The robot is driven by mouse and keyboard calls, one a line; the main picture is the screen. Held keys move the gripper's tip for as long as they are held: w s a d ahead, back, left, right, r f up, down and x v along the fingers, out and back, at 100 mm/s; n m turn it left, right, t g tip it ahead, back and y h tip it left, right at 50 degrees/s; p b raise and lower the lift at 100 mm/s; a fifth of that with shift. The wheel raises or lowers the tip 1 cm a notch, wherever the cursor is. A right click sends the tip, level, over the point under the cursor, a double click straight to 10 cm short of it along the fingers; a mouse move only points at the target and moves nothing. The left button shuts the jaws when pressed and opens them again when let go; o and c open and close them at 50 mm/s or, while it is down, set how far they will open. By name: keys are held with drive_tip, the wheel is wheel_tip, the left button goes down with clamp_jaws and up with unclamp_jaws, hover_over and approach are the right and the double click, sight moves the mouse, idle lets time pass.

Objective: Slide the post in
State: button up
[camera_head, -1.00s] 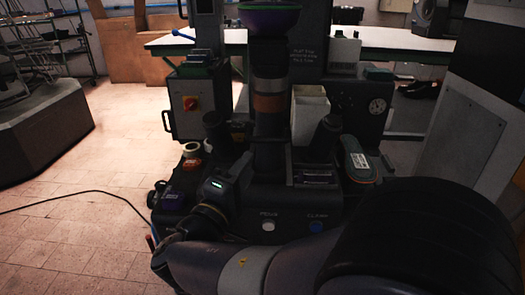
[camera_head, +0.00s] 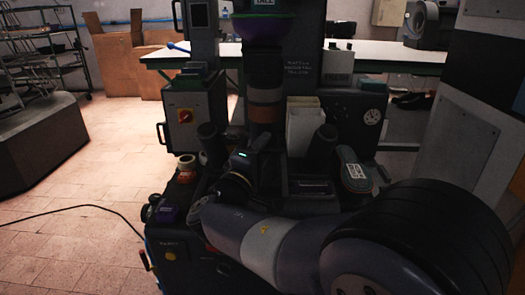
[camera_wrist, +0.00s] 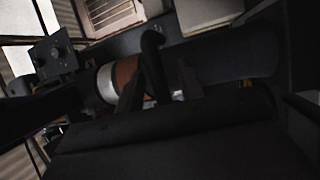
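The press's dark upright post (camera_head: 265,135) with a copper-brown band stands at the middle of the machine in the head view. Its silver and copper bands (camera_wrist: 118,78) show sideways in the wrist view. My gripper (camera_wrist: 160,88) reaches in low in front of the post. Its two dark fingers stand apart in the wrist view, with a dark bent bar (camera_wrist: 151,62) between them. I cannot tell whether the fingers touch this bar. In the head view my wrist hides the fingertips and the foot of the post.
A dark stub cylinder stands on each side of the post, one left (camera_head: 209,142) and one right (camera_head: 322,144). A white bin (camera_head: 303,124) is behind. A control box with a red switch (camera_head: 186,115) hangs left.

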drive_tip(key=shift+c, duration=0.2)
clamp_jaws()
drive_tip(key=shift+w, duration=0.1)
drive_tip(key=w+b, duration=0.1)
drive_tip(key=w, duration=1.6)
drive_tip(key=shift+d, duration=0.3)
drive_tip(key=shift+r, duration=0.1)
drive_tip(key=shift+c, duration=0.7)
unclamp_jaws()
drive_tip(key=shift+w, duration=0.15)
drive_tip(key=shift+o, duration=0.9)
